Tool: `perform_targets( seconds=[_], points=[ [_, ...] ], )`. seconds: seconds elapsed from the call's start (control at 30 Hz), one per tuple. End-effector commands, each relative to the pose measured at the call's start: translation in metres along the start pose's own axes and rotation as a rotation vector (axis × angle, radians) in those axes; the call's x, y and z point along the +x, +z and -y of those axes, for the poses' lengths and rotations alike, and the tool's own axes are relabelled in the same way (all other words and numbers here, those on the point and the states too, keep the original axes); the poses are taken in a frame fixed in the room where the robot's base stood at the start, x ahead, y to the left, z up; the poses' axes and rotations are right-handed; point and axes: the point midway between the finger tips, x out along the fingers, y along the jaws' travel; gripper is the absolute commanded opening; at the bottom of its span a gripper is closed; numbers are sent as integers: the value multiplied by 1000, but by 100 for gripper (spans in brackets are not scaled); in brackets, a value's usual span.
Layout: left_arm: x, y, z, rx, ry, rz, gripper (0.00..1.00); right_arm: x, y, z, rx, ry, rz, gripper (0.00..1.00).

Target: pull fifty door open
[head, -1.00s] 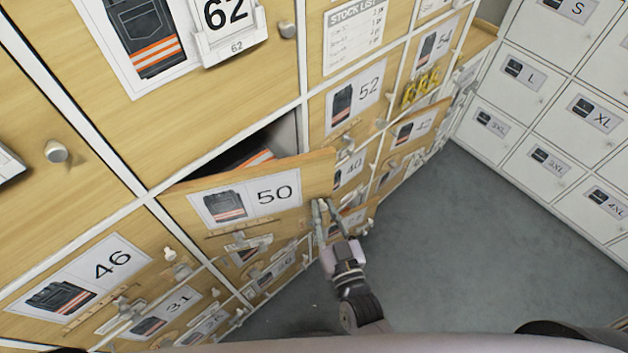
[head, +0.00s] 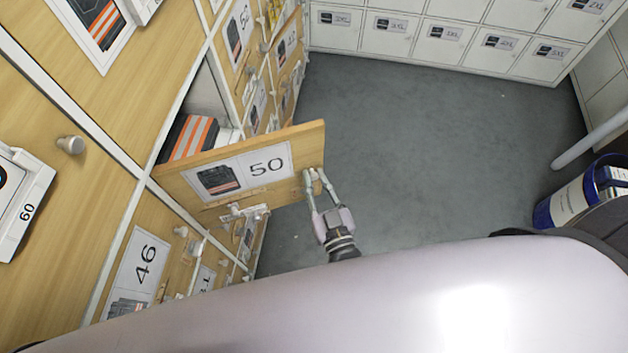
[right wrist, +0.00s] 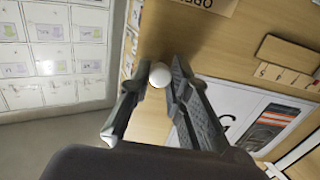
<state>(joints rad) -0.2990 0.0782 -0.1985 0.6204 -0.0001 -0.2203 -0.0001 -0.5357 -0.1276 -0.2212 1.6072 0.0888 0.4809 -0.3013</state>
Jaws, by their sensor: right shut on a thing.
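The fifty door (head: 240,165) is a light wood panel with a label reading 50 and a picture of dark trousers with orange stripes. It stands well out from the cabinet front, partly open. Folded clothing with orange stripes (head: 190,138) shows in the compartment behind it. My right gripper (head: 315,180) is at the door's right end, shut on its knob. In the right wrist view the pale round knob (right wrist: 160,74) sits between the fingertips, and the door face (right wrist: 235,45) fills the right side. My left gripper is not in view.
Neighbouring wood doors, such as the one marked 46 (head: 138,268), have protruding knobs and card holders. White lockers (head: 390,35) stand at the back. Grey floor (head: 420,140) right of the door is clear. A blue container (head: 572,200) is at the far right.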

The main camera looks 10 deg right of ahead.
Motion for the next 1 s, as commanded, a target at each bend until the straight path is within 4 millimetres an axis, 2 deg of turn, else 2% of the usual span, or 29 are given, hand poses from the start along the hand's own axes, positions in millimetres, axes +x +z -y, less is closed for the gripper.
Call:
perform_targets(
  seconds=[0.43, 0.47, 0.5, 0.77, 1.0],
  points=[
    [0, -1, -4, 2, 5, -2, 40, 1, -1, 2, 4, -1, -3, 0],
    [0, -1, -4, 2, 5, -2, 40, 1, -1, 2, 4, -1, -3, 18],
    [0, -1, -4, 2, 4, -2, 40, 1, -1, 2, 4, 0, -3, 21],
    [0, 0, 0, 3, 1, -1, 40, 1, -1, 1, 3, 0, -2, 38],
    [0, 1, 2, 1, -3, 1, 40, 1, 0, 1, 2, 0, -1, 39]
  ],
)
